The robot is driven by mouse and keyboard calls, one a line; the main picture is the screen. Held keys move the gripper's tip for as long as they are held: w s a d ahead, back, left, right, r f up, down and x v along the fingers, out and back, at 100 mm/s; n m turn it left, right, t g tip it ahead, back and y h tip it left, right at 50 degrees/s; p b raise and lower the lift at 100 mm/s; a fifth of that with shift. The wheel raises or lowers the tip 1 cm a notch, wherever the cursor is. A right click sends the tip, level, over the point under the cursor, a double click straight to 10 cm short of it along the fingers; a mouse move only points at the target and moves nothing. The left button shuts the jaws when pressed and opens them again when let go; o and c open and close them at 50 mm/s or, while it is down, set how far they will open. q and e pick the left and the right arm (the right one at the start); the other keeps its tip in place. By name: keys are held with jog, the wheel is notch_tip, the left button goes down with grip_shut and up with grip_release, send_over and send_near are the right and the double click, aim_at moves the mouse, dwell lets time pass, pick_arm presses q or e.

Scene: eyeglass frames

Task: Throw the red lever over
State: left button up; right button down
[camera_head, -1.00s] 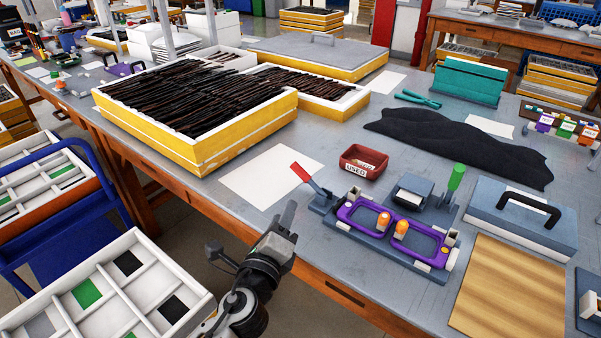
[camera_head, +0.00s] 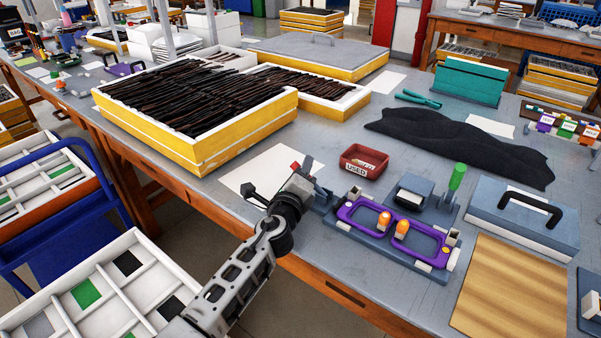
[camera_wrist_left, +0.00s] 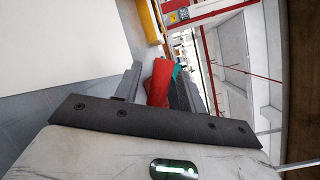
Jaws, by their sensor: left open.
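The red lever (camera_head: 296,166) stands at the left end of the purple frame fixture, mostly hidden behind my left gripper; only a bit of red shows in the head view. My left gripper (camera_head: 302,170) is open, with its fingers at the red handle. In the left wrist view the red handle (camera_wrist_left: 159,83) lies between the two fingers (camera_wrist_left: 158,88); whether they touch it I cannot tell. The purple eyeglass frame (camera_head: 365,232) lies in the fixture with two orange-topped posts inside its rims. My right gripper is not in view.
A red bin (camera_head: 362,164) stands just behind the fixture. A green lever (camera_head: 457,177) rises at its right. A white sheet (camera_head: 247,175) lies left of the gripper. A yellow crate of dark frames (camera_head: 200,150) stands farther back left; a wooden board (camera_head: 508,290) lies at the right.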

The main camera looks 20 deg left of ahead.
pick_arm(q)
grip_shut()
